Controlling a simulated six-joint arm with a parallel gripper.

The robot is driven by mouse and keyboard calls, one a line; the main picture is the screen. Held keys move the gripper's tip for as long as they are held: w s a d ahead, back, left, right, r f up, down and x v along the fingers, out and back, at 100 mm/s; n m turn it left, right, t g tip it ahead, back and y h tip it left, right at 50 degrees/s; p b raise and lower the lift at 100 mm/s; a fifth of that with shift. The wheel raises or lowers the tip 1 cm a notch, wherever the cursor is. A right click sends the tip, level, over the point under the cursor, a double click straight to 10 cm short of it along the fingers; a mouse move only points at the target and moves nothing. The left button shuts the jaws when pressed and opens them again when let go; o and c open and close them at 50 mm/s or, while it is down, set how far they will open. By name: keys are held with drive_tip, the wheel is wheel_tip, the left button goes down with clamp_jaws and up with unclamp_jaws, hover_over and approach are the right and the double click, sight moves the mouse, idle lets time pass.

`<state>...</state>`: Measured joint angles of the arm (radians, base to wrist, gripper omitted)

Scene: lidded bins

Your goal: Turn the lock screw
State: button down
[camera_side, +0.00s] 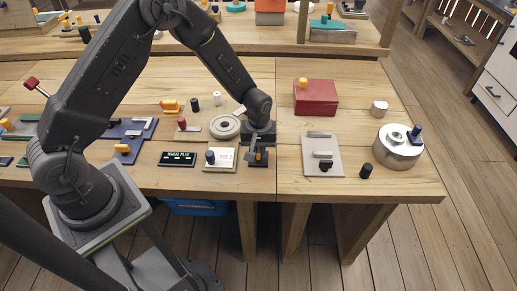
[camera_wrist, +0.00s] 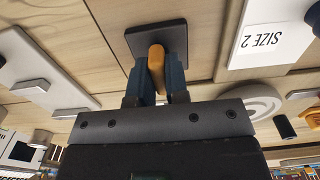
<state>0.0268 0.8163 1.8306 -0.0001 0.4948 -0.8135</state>
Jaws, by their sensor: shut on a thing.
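An orange upright piece (camera_wrist: 156,66) stands on a dark square plate (camera_wrist: 172,42); it may be the lock screw, but I cannot tell for sure. My gripper (camera_wrist: 156,82) is shut on this piece, with one blue-grey finger on each side of it. In the side view my gripper (camera_side: 257,155) points down at the small dark plate near the table's front edge. The fingers hide most of the orange piece there. Its lower end meets or is close to the plate in the wrist view.
Left of my gripper in the side view are a white plate with a blue knob (camera_side: 222,160) and a black sign (camera_side: 178,159). A round grey disc (camera_side: 225,127) lies behind. To the right are a grey plate with a handle (camera_side: 336,166), a red box (camera_side: 315,102) and a silver drum (camera_side: 398,156).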

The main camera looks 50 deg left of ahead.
drive_tip(key=c, duration=1.1)
unclamp_jaws()
wheel_tip(320, 180, up, 14)
drive_tip(key=shift+f, duration=0.1)
